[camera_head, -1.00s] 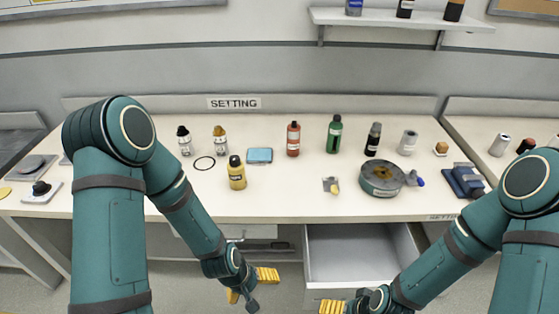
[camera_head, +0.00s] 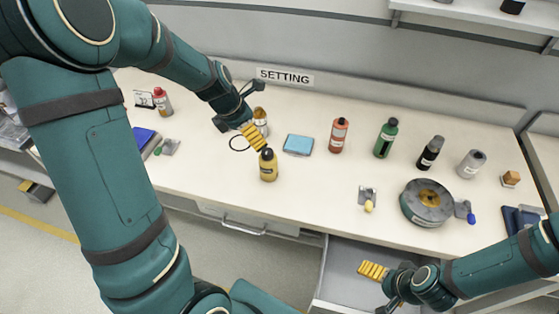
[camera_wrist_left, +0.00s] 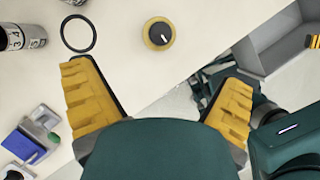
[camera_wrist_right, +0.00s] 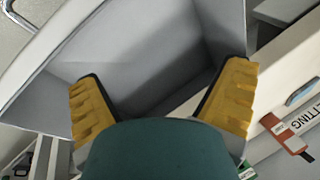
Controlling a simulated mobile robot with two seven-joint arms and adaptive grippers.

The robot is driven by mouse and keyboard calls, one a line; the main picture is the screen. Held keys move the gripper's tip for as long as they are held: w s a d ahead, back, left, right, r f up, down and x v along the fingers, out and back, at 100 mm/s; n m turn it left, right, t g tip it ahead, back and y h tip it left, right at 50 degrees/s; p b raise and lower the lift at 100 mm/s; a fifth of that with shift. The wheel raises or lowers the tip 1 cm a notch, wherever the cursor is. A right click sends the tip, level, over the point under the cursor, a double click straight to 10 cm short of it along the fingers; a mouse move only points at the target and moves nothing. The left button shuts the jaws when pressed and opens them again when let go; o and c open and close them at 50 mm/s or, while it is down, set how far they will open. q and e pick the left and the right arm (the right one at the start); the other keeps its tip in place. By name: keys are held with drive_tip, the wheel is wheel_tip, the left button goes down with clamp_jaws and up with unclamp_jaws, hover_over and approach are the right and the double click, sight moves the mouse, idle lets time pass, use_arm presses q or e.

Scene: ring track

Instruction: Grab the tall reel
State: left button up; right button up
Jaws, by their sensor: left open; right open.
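No object is clearly marked as the tall reel. The most reel-like upright thing is a plain grey cylinder (camera_head: 471,163) at the right of the table's back row in the head view. A low, wide round drum (camera_head: 427,202) with a brown centre lies in front of it. My left gripper (camera_head: 252,135) is open and empty above the table, close to the yellow bottle (camera_head: 268,165). The left wrist view shows that bottle from above (camera_wrist_left: 158,33), beyond and between the fingers. My right gripper (camera_head: 375,272) is open and empty over the open drawer (camera_head: 335,275).
Red (camera_head: 338,135), green (camera_head: 386,138) and black (camera_head: 430,152) bottles stand left of the grey cylinder. A black ring (camera_wrist_left: 78,34) and a blue flat box (camera_head: 298,144) lie on the table (camera_head: 320,190). The drawer juts out below the front edge.

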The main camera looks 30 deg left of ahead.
sight(263, 153)
use_arm(q)
drive_tip(key=b+x, duration=0.1)
drive_tip(key=x, duration=0.2)
drive_tip(key=b+x, duration=0.1)
drive_tip(key=x, duration=0.2)
drive_tip(key=b+x, duration=0.2)
drive_tip(key=x, duration=0.2)
drive_tip(key=shift+s+a+f, duration=0.1)
drive_tip(key=shift+s+a, duration=0.15)
drive_tip(key=shift+s, duration=0.05)
drive_tip(key=shift+d+f, duration=0.1)
drive_tip(key=shift+f, duration=0.15)
drive_tip(key=b+x, duration=0.2)
drive_tip(key=x, duration=0.3)
drive_tip(key=shift+s+f, duration=0.15)
drive_tip(key=shift+f, duration=0.1)
drive_tip(key=shift+r, duration=0.1)
drive_tip(key=c, duration=1.4)
